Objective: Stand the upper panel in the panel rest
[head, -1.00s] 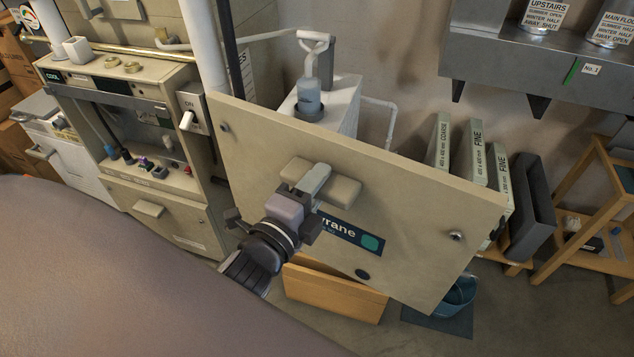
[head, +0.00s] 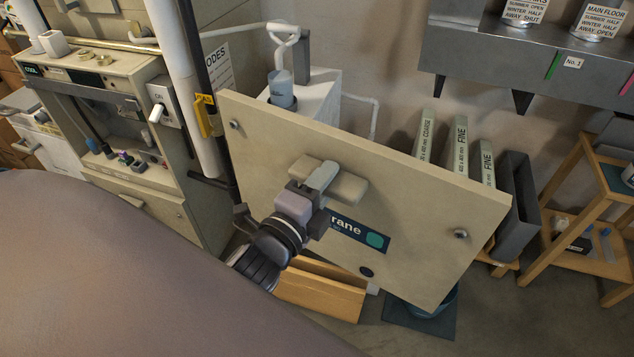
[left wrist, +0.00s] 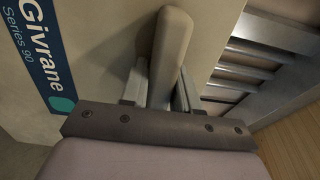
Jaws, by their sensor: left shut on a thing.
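The upper panel (head: 420,215) is a beige board with a blue name label, held up and tilted in the head view. My left gripper (head: 325,180) is shut on the handle at the panel's middle. The left wrist view shows the fingers on either side of the handle (left wrist: 173,50), with the panel face (left wrist: 105,60) behind it. A wooden trough-like stand (head: 320,292), which looks like the panel rest, is on the floor below the panel, partly hidden by it and by my arm. My right gripper is not in view.
The open furnace cabinet (head: 100,110) stands at left beside a white pipe (head: 175,80). Several filters (head: 458,150) lean at right behind the panel. A blue bucket (head: 440,303) is on a dark mat, near a wooden shelf (head: 580,220). A grey duct (head: 540,60) hangs at upper right.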

